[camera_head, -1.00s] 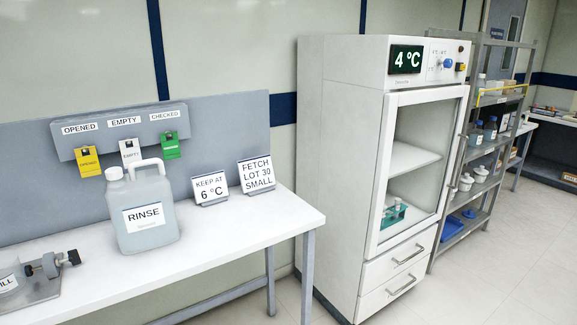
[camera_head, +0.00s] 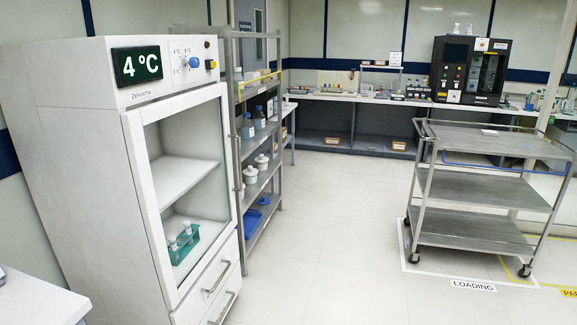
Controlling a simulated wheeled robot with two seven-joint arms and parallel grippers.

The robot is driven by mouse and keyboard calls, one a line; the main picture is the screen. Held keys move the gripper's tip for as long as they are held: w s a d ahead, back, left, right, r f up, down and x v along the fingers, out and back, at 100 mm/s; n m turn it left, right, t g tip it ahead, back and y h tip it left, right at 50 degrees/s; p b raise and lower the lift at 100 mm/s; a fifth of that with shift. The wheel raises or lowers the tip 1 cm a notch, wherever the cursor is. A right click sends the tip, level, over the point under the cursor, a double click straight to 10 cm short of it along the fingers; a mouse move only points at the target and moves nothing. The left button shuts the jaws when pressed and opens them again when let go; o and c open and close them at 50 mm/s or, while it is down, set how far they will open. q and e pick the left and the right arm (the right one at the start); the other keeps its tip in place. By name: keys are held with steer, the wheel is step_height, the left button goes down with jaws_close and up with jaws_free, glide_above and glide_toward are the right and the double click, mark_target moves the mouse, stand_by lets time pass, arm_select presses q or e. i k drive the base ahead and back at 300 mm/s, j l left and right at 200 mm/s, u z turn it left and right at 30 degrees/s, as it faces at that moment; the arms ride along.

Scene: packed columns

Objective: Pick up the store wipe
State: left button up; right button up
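I cannot make out a thing that is clearly the store wipe. A small pale flat item (camera_head: 490,132) lies on the top deck of the steel cart (camera_head: 470,186) at the right; it is too small to identify. A blue item (camera_head: 252,221) lies low on the metal shelf rack (camera_head: 243,100) beside the fridge; its kind is unclear. Neither of my grippers shows in the view.
A white fridge (camera_head: 80,130) reading 4 ºC stands at the left, holding a green tube rack (camera_head: 182,243). A back bench (camera_head: 345,101) carries a black machine (camera_head: 468,70). The floor (camera_head: 345,230) between fridge and cart is clear.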

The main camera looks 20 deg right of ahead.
mark_target(486, 132)
steer(key=i+l+z, duration=0.15)
steer(key=z, duration=0.25)
steer(key=i+l+z, duration=0.1)
steer(key=i+z, duration=0.45)
steer(key=z, duration=0.25)
steer(key=i+z, duration=0.25)
steer(key=z, duration=0.15)
steer(key=i+l+z, duration=0.1)
steer(key=i+z, duration=0.3)
steer(key=i, duration=0.15)
steer(key=i+z, duration=0.4)
steer(key=i, duration=0.2)
steer(key=i+l+u, duration=0.25)
steer(key=i, duration=0.3)
steer(key=i+l+u, duration=0.2)
steer(key=i, duration=0.3)
steer(key=i+l+u, duration=0.35)
steer(key=l, duration=0.25)
steer(key=i+l+u, duration=0.35)
steer(key=l, duration=0.3)
steer(key=i+l+u, duration=0.2)
steer(key=l, duration=0.2)
steer(key=u, duration=0.5)
steer(key=i+l, duration=0.05)
